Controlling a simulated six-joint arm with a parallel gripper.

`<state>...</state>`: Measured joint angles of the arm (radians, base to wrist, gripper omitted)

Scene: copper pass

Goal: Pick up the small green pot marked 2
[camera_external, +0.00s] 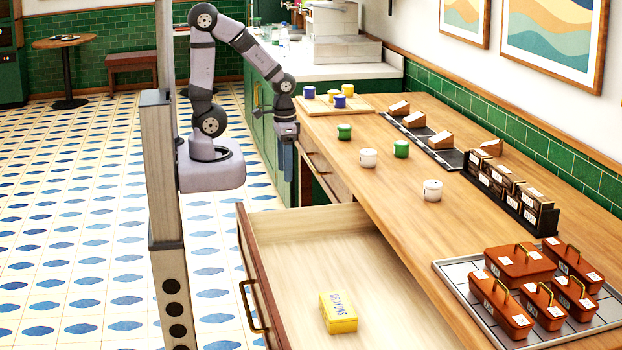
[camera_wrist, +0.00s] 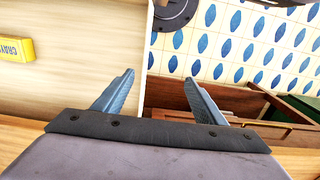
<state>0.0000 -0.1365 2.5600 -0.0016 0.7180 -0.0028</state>
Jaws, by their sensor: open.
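Two small green pots stand upright on the wooden counter in the external view: one farther back on the left (camera_external: 344,132) and one nearer on the right (camera_external: 401,149). Their markings are too small to read, so I cannot tell which is marked 2. My gripper (camera_external: 287,165) hangs pointing down at the counter's front side, left of both pots and apart from them. In the wrist view my gripper (camera_wrist: 159,77) is open with nothing between its fingers. No pot shows in that view.
White pots (camera_external: 368,158) (camera_external: 432,190) stand near the green ones. An open drawer (camera_external: 300,225) holds a yellow crayon box (camera_external: 338,313). Red lidded containers (camera_external: 500,305) and dark boxes (camera_external: 510,190) stand to the right.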

